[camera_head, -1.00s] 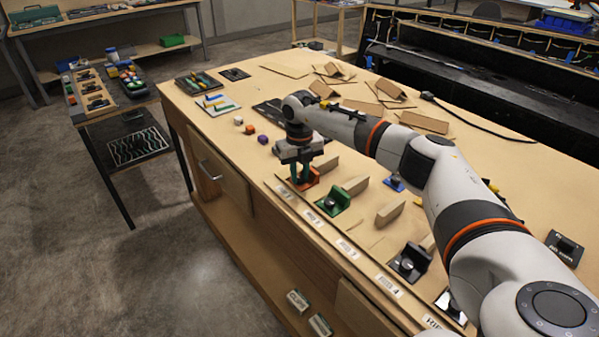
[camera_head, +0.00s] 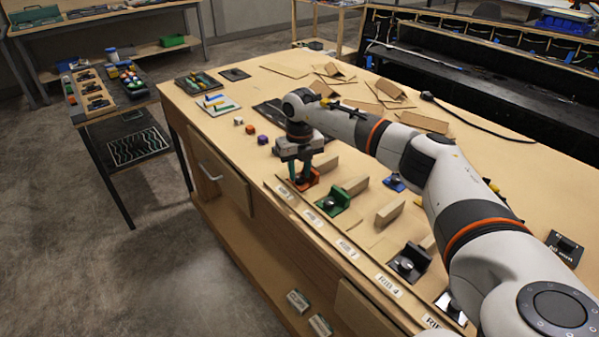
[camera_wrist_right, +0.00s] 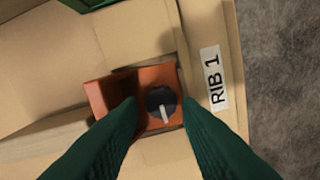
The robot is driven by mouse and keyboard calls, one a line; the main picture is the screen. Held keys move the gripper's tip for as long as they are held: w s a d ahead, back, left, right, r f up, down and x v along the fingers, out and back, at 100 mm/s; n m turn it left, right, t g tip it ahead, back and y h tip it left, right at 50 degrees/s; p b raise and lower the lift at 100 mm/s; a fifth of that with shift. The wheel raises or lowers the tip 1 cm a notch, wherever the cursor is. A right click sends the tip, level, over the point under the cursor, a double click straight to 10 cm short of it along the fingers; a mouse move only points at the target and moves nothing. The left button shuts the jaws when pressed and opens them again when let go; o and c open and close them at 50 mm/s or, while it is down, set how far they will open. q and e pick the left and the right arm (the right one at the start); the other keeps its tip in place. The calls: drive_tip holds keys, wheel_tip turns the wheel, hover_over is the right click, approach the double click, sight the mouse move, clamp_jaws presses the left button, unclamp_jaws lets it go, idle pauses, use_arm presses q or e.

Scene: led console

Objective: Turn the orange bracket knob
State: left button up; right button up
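The orange bracket (camera_wrist_right: 98,97) sits by the table's front edge beside the label "RIB 1", and it also shows in the head view (camera_head: 313,181). Its round black knob (camera_wrist_right: 161,103) has a pale pointer line pointing down in the right wrist view. My right gripper (camera_wrist_right: 161,106) points down at the bracket, with one dark green finger on each side of the knob. A small gap shows between each finger and the knob, so it is open. In the head view the gripper (camera_head: 302,180) hides the knob. My left gripper is not in view.
A green bracket (camera_head: 338,200), a black bracket (camera_head: 408,262) and a blue one (camera_head: 394,183) stand nearby on the table. Upright wooden blocks (camera_head: 390,212) stand behind the row. Small cubes (camera_head: 250,129) and cardboard pieces (camera_head: 424,122) lie farther back.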

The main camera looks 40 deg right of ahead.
sight(300, 179)
drive_tip(key=shift+s+f, duration=0.1)
drive_tip(key=shift+s, duration=0.1)
drive_tip(key=shift+w+r, duration=0.1)
drive_tip(key=shift+r, duration=0.3)
wheel_tip(300, 179, up, 11)
drive_tip(key=b, duration=0.3)
drive_tip(key=shift+r, duration=0.15)
